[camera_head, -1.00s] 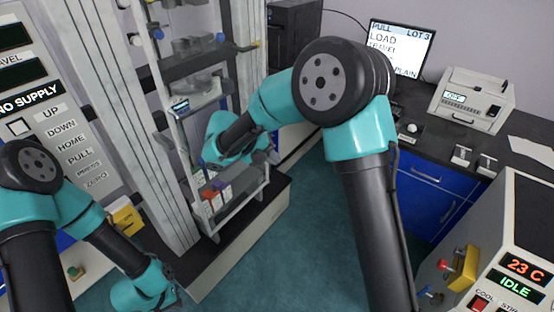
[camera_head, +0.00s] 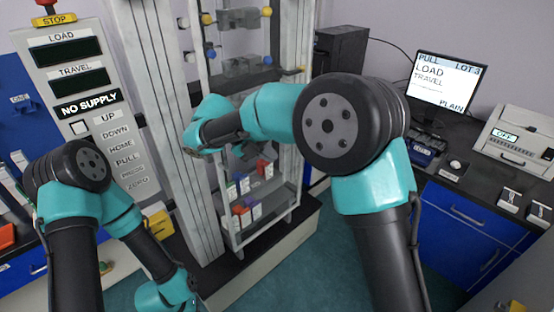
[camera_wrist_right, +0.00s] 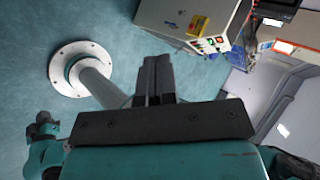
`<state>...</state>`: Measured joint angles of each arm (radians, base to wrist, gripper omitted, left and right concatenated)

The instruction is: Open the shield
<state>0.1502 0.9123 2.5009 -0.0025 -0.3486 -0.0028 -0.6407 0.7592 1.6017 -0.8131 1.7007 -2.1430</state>
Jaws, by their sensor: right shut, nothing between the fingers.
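The shield (camera_head: 226,225) looks like a tall, pale-framed clear panel on the front of the tall test machine. It stands upright, and the grips and small coloured items show behind it. I cannot tell whether it is fully closed. My right arm reaches across it, with the wrist over its left side in the head view, and hides part of the frame. The right gripper (camera_wrist_right: 158,68) shows in the right wrist view with its two dark fingers together, empty, over the floor. My left arm hangs low at the left, and its fingers are out of view.
A control panel (camera_head: 70,90) reading NO SUPPLY is left of the machine's column (camera_head: 165,110). A monitor (camera_head: 443,82) and a white instrument (camera_head: 515,135) stand on the right bench. A console (camera_wrist_right: 190,22) with a yellow block is in the wrist view. Teal floor is open.

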